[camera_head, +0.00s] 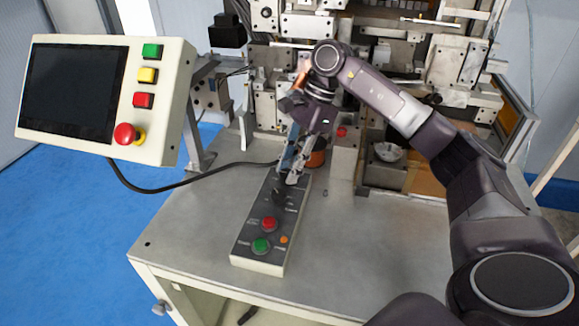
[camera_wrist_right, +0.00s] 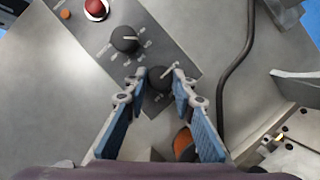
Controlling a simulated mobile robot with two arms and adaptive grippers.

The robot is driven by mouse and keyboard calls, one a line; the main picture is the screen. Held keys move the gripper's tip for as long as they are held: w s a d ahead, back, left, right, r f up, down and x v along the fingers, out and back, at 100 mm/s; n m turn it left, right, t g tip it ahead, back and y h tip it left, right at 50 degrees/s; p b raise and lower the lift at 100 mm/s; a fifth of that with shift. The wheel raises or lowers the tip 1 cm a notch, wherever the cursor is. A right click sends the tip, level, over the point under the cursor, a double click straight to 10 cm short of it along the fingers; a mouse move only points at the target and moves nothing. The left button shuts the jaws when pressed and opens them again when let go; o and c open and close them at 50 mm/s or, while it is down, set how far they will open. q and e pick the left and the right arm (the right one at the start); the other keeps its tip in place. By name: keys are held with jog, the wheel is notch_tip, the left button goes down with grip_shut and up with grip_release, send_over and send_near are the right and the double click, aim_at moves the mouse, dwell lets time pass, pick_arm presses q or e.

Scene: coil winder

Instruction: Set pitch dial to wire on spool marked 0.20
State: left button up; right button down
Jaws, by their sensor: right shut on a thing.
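My right gripper (camera_head: 287,178) reaches down to the far end of the control box (camera_head: 258,264). In the wrist view, the right gripper's fingertips (camera_wrist_right: 160,82) are closed on both sides of a black dial (camera_wrist_right: 158,98). A second black dial (camera_wrist_right: 124,38), with a white pointer line and a printed scale around it, sits beside it, nearer the red button. It also shows in the head view (camera_head: 279,198). The scale numbers are too small to read. An orange-and-dark round part (camera_head: 317,158), perhaps a spool, stands behind the gripper; no marking is readable. My left gripper is out of view.
The control box has a red button (camera_head: 269,223), a green button (camera_head: 261,245) and an orange lamp (camera_head: 284,240). A screen panel (camera_head: 107,98) stands at the left. A black cable (camera_head: 180,184) crosses the table (camera_head: 350,255). Winder machinery (camera_head: 455,65) fills the back.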

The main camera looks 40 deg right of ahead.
jog(key=c, duration=1.6)
grip_release()
jog(key=shift+d, duration=0.1)
jog(key=shift+r, duration=0.1)
jog(key=v, duration=1.1)
jog(key=shift+d+r, duration=0.15)
jog(key=shift+r, duration=0.25)
jog(key=shift+f, duration=0.1)
